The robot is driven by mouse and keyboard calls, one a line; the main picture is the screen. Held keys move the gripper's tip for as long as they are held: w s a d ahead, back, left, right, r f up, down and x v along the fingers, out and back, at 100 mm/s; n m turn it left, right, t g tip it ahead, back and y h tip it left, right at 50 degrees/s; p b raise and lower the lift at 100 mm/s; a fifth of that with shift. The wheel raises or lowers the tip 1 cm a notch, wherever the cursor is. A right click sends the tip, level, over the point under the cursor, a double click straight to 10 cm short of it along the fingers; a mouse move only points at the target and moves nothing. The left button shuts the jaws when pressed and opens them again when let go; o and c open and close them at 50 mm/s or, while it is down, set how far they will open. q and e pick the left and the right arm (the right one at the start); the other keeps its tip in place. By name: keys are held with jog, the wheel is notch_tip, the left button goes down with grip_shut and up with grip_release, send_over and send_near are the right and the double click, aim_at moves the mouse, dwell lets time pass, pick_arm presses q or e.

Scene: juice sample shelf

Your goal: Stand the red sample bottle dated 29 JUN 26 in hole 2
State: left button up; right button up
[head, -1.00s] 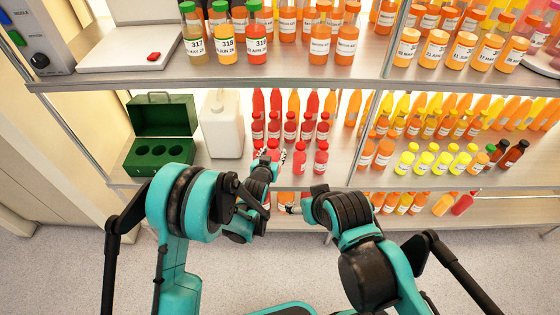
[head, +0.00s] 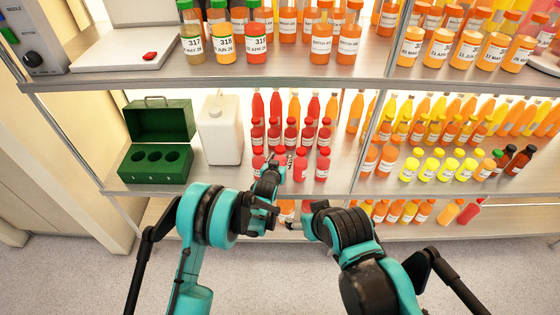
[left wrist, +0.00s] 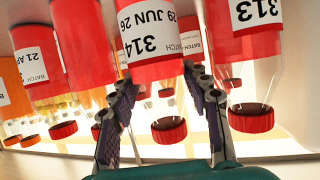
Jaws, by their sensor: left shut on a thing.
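The red bottle dated 29 JUN 26, numbered 314 (left wrist: 150,70), is between my left gripper's fingers in the left wrist view, which shows the bottles upside down. My left gripper (left wrist: 160,88) is shut on it. In the head view my left gripper (head: 280,163) is at the front row of red bottles on the middle shelf, and its hand partly hides the held bottle. The open green box (head: 150,176) has three holes in a row, with nothing seen in them. My right gripper (head: 292,225) is low at the lower shelf; its opening is unclear.
Red bottle 313 (left wrist: 255,40) stands close beside the held one, with another red bottle (left wrist: 82,40) on the other side. A white canister (head: 220,130) stands between the green box and the red bottles. The upper shelf edge (head: 200,80) runs above.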

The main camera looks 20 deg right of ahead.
pick_arm(q)
jog(key=shift+f, duration=0.25)
jog(key=o, duration=1.2)
jog(key=shift+o, duration=0.2)
